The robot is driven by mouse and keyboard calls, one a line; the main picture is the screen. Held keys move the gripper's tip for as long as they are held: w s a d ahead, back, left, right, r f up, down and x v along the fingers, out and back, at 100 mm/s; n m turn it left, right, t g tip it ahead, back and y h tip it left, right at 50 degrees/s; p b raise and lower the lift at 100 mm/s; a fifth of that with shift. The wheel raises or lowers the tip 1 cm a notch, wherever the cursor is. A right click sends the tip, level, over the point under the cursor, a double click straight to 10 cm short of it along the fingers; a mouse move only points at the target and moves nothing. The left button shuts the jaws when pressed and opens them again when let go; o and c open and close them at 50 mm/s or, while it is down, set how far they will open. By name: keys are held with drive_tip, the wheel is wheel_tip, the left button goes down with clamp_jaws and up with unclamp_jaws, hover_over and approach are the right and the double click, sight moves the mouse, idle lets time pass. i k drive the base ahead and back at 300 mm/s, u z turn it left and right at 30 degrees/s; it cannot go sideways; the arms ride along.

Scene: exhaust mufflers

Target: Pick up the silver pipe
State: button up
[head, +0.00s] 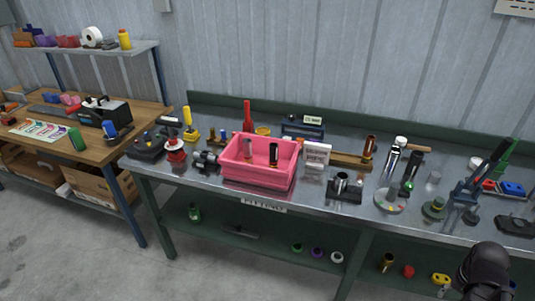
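Several silver pipe-like pieces show in the head view, and I cannot tell which one is the silver pipe. A tall shiny silver tube (393,162) stands upright on the metal bench, right of the middle. A short silver cylinder (341,183) sits on a dark holder in front of it. A dark rounded part of my arm shows at the lower right, in front of the bench. My gripper's fingers are not visible.
The metal bench (215,178) is crowded. A copper tube (369,147) stands behind, and a round plate (390,201) lies near the front edge. A dark lever tool (482,175) stands at the right. Open floor (100,265) lies at the left front.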

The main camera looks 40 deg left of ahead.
sight(246, 142)
drive_tip(key=z, duration=1.45)
drive_tip(key=k, duration=1.1)
drive_tip(key=u, duration=2.05)
